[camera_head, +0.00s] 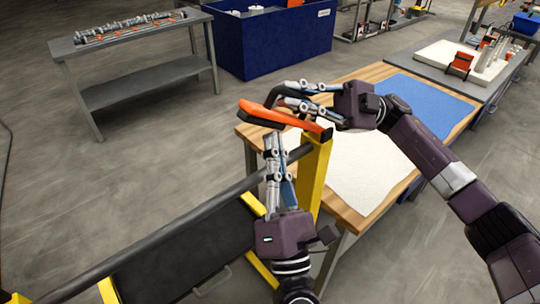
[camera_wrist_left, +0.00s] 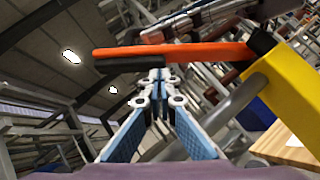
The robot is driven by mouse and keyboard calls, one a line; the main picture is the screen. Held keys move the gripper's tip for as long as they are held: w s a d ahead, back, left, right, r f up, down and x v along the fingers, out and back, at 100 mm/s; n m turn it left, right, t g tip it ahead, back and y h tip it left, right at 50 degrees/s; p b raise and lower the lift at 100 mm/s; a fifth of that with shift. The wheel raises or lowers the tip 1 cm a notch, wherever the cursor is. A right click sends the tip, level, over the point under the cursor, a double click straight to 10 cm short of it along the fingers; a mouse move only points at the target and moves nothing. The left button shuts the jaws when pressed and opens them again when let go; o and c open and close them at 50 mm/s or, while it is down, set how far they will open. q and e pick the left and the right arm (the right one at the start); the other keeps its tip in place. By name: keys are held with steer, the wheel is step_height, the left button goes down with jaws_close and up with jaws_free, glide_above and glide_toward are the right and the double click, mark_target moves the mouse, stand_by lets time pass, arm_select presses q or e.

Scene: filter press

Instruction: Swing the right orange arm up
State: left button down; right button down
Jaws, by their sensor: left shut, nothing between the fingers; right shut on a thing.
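The right orange arm (camera_head: 283,117) is a flat orange bar with a black underside at its outer end. It joins the top of a yellow post (camera_head: 315,172) and also shows in the left wrist view (camera_wrist_left: 190,51), crossing the picture. My right gripper (camera_head: 280,99) is shut on the orange arm from its far side, and its fingers partly hide the bar. My left gripper (camera_head: 273,140) is shut and empty just below the orange arm, pointing up at it. In the left wrist view its fingertips (camera_wrist_left: 158,78) are close under the bar; I cannot tell whether they touch.
A dark rail (camera_head: 170,225) runs from the post toward the lower left, above a black panel (camera_head: 180,255). A wooden table (camera_head: 368,76) with white and blue sheets stands to the right. A grey bench (camera_head: 130,30) and blue bin (camera_head: 275,40) stand behind. Floor between is clear.

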arm_select(q)
steer(key=shift+w+d+r, duration=0.1)
steer(key=shift+d+r, duration=0.1)
steer(key=shift+r, duration=0.3)
steer(key=shift+w+d+r, duration=0.1)
steer(key=shift+d+r, duration=0.1)
steer(key=shift+r, duration=0.25)
arm_select(e)
steer(key=shift+s+f, duration=0.1)
steer(key=shift+s, duration=0.1)
steer(key=c, duration=2.3)
jaws_free()
steer(key=shift+f, duration=0.1)
steer(key=shift+a, duration=0.1)
steer(key=shift+w, duration=0.1)
